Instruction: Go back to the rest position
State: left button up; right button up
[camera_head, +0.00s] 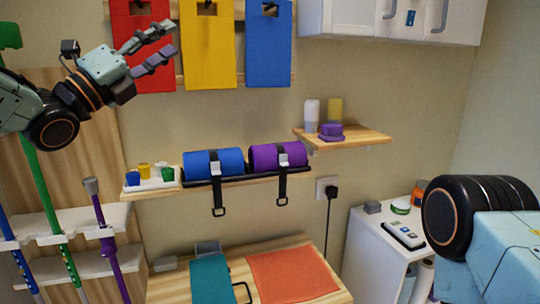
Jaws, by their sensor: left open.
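My left gripper (158,47) is at the upper left, in front of the hanging red board (140,78). Its two fingers are spread apart with nothing between them. My right arm comes in at the lower right edge. Only a dark joint and a pale blue link of it show, and its gripper is out of view.
A wall shelf (150,191) carries a blue roll (205,163) and a purple roll (270,157). A small wooden shelf (365,137) holds bottles. A white cabinet (385,275) stands near my right arm. Poles (45,205) lean at left. A low wooden table (165,290) is below.

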pick_arm(q)
notch_tip(320, 180, down, 42)
jog(key=s+a+n+g+y+b, duration=0.2)
jog(key=n+g+y+b, duration=0.3)
jog(key=n+y, duration=1.45)
jog(key=s+a+f+n+g+h+b, duration=0.1)
jog(key=s+f+n+g+h+b, duration=0.2)
jog(key=s+f+n, duration=0.6)
jog(key=s+f+n+g+h+b, duration=0.2)
jog(key=s+f+n, duration=0.35)
jog(key=f, duration=0.85)
jog(key=s+f+g+b, duration=0.3)
jog(key=s+f, duration=0.6)
jog(key=s, duration=0.4)
jog(key=s+f+g+b, duration=0.4)
jog(key=s+f, duration=0.6)
jog(key=s, duration=0.3)
jog(key=shift+a+n+g+y+b, duration=0.25)
jog(key=shift+n+g+y+b, duration=0.05)
jog(key=shift+y, duration=0.15)
